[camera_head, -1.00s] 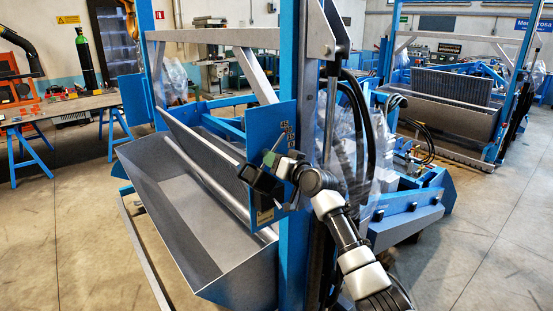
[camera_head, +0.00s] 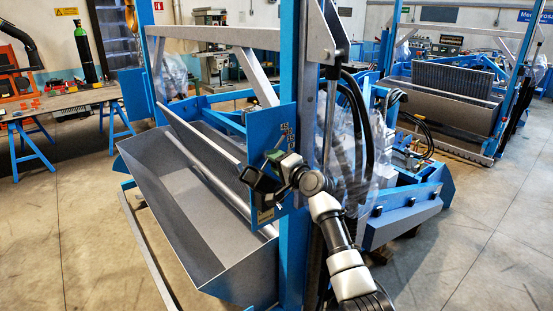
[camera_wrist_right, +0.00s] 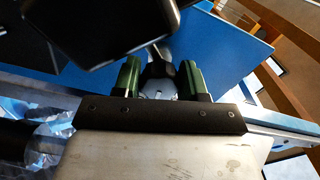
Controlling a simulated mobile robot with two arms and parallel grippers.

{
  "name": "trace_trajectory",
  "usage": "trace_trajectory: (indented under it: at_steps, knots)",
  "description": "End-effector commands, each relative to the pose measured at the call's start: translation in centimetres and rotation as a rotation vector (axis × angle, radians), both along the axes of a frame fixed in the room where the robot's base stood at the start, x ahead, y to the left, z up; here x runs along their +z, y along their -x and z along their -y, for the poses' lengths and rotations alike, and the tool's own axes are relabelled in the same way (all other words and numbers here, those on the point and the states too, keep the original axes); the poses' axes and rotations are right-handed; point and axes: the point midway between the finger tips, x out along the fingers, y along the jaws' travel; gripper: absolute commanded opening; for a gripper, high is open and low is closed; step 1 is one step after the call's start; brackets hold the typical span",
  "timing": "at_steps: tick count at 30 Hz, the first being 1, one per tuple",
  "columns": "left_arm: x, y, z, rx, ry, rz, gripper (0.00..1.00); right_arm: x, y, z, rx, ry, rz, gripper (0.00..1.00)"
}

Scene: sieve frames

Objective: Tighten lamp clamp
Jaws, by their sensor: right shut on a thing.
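My right gripper (camera_head: 274,157) is in front of the blue plate (camera_head: 262,128) on the machine's upright. In the right wrist view its two green fingers (camera_wrist_right: 159,68) are shut on the dark clamp knob (camera_wrist_right: 160,72) between them. A pale rod shows just beyond the knob. The black lamp (camera_head: 262,183) is right beside the gripper. It also shows large at the top left of the right wrist view (camera_wrist_right: 90,22). The clamp's jaw and its contact with the plate are mostly hidden. My left gripper is out of view.
A blue post (camera_head: 293,235) rises just beside my right arm. A grey metal trough (camera_head: 200,215) lies below and left of the gripper. Black hoses and clear plastic (camera_head: 352,150) hang right of the post. Floor is clear at the lower right.

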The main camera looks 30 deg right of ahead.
Motion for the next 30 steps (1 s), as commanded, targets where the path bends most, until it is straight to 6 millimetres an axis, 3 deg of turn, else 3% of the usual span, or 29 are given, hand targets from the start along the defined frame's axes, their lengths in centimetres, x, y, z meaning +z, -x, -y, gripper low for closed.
trace_trajectory:
  at_steps: [9, 25, 26, 27, 30]
  knots:
    - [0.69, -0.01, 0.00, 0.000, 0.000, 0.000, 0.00, -0.24, -0.01, -0.10, 0.003, -0.113, -0.015, 0.18]
    - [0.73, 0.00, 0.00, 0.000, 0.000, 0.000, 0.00, -0.30, -0.01, -0.10, 0.003, -0.133, -0.016, 0.18]
    - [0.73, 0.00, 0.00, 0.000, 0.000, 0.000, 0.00, -0.30, -0.01, -0.10, 0.003, -0.132, -0.016, 0.47]
    - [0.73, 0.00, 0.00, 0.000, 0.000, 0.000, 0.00, -0.29, -0.01, -0.10, 0.003, -0.132, -0.016, 0.53]
    - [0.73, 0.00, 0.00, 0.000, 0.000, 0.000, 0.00, -0.21, -0.01, -0.08, 0.002, -0.131, -0.015, 0.53]
